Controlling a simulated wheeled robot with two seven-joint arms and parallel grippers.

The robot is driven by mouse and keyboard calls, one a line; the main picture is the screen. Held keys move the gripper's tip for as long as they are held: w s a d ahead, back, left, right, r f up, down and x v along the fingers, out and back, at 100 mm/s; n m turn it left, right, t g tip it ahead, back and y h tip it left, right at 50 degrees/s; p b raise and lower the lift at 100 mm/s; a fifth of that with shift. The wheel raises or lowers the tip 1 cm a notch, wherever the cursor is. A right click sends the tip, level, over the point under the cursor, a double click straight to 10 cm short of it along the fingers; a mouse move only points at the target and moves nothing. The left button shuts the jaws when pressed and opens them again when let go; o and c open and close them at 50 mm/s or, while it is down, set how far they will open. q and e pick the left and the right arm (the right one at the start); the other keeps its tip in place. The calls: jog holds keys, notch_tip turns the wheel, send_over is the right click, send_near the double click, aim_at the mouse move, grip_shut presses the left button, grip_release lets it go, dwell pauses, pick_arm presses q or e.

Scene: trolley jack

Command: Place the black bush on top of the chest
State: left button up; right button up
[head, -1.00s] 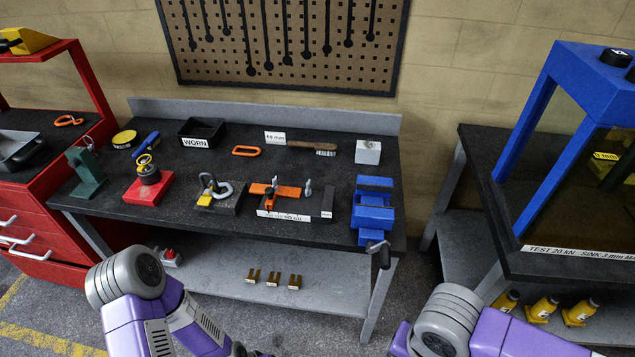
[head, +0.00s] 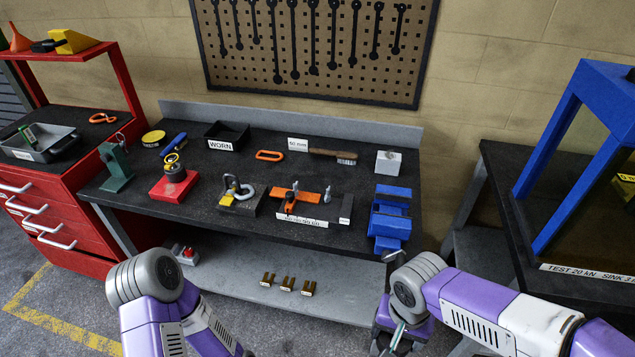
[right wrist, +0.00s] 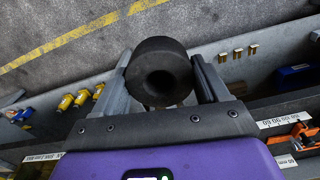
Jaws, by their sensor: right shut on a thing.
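The black bush (right wrist: 160,48) is a thick dark ring with a round hole, seen in the right wrist view. My right gripper (right wrist: 160,70) is shut on it, one finger on each side. In the head view my right gripper (head: 398,335) hangs low in front of the bench's right end; the bush is not clearly visible there. The red chest (head: 75,195) with drawers stands at the far left, well away from the right gripper. My left arm comes in at the lower left, but its gripper is outside the picture.
The chest's worktop holds a grey tray (head: 62,150) and an orange shackle (head: 103,118); its upper shelf holds a yellow wedge (head: 76,42). The bench (head: 330,215) between carries a green stand (head: 115,168), red block (head: 174,188) and blue vise (head: 390,220). A blue press frame (head: 560,150) stands right.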

jog(key=w+d+f+n, duration=0.1)
jog(key=w+f+n, duration=0.3)
jog(key=w+f, duration=0.7)
notch_tip(320, 180, down, 2)
jog(key=shift+w+d+f, duration=0.2)
jog(key=shift+d, duration=0.15)
